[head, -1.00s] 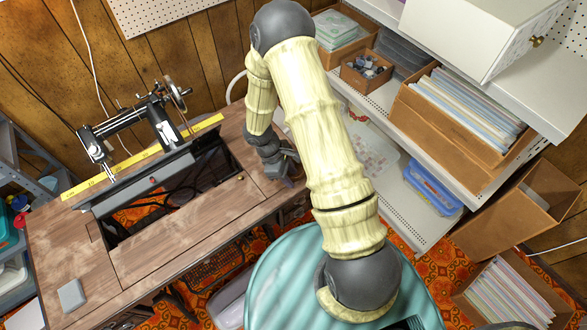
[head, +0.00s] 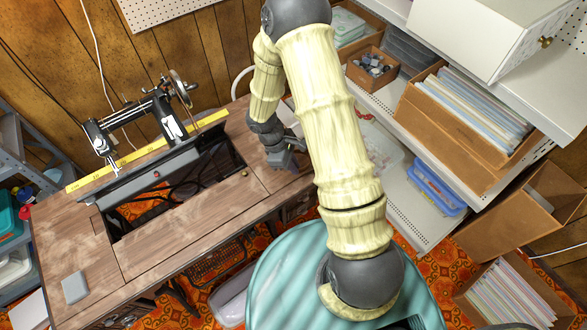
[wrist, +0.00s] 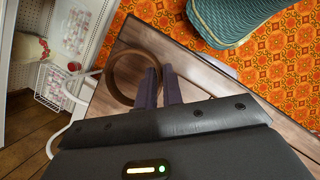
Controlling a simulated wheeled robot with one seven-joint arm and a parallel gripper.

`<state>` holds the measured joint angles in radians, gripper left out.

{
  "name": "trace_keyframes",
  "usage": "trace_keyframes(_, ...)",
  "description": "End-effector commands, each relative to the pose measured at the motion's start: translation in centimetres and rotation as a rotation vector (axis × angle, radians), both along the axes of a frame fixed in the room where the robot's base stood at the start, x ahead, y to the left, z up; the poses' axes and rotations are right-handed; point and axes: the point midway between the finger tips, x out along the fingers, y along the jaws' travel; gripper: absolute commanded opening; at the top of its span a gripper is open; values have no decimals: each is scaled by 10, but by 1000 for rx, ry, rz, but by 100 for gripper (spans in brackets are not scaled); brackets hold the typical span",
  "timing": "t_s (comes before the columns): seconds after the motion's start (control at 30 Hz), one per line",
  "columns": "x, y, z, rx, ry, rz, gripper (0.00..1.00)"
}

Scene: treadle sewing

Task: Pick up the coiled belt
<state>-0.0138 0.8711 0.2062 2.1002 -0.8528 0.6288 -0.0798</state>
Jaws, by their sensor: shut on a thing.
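The coiled belt (wrist: 110,78) is a brown ring, seen in the wrist view at the right-hand end of the wooden sewing table (head: 190,232). My gripper (wrist: 162,74) has its two dark fingers at the ring's near right side, with the band's edge between them. It is shut on the belt. In the head view my gripper (head: 287,158) is over the table's right end, and I cannot make out the belt there. I cannot tell whether the ring touches the tabletop.
The black sewing machine (head: 140,125) and a yellow ruler (head: 130,158) stand at the table's back, beside an open well. A grey block (head: 75,287) lies at the front left. Shelves with boxes (head: 460,130) are close on the right. A teal striped seat (head: 290,285) is in front.

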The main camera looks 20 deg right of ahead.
Motion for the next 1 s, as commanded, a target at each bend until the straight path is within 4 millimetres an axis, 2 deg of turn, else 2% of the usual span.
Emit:
trace_keyframes(0.1,1,0,25,0,-6,-2,0)
trace_keyframes(0.33,0,0,59,1,-3,0,0)
trace_keyframes(0.5,0,0,65,-1,0,0,0)
trace_keyframes(1.0,0,0,64,0,0,-2,0)
